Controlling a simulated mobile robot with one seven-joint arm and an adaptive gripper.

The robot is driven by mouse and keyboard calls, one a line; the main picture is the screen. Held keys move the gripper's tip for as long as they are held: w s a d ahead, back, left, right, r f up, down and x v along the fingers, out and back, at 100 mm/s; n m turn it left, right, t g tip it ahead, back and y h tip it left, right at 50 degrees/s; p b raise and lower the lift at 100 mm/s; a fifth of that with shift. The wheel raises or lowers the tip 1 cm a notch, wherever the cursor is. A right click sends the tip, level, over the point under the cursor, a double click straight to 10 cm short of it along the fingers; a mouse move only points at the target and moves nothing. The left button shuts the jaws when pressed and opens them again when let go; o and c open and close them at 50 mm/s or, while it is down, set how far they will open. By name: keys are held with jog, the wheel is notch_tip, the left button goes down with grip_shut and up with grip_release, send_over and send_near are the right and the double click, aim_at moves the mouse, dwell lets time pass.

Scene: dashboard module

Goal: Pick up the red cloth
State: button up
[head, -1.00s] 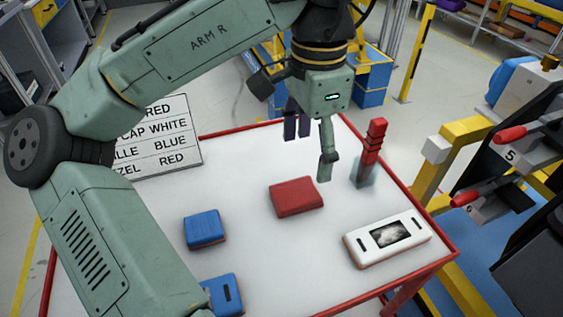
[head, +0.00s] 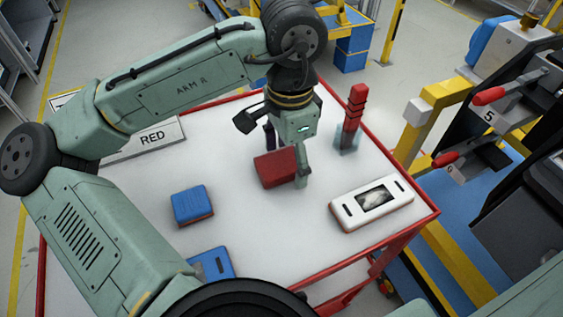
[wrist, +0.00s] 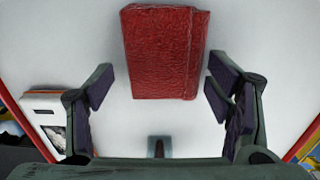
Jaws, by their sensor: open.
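The red cloth (head: 275,168) is a folded, block-like pad lying flat on the white table. In the wrist view the red cloth (wrist: 160,55) lies ahead of and between the lines of the two fingers. My gripper (head: 286,160) is open and low over the table, its fingers on either side of the cloth in the head view; the right finger hides part of the cloth's edge. I cannot tell whether a finger touches the cloth.
The white table (head: 240,230) has a red rim. A blue cloth (head: 192,205) and a blue item (head: 212,264) lie left and front. A white device (head: 372,203) lies right. A red tool in a clear holder (head: 352,120) stands behind right.

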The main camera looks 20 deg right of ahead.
jog(key=shift+c, duration=0.3)
jog(key=c, duration=1.1)
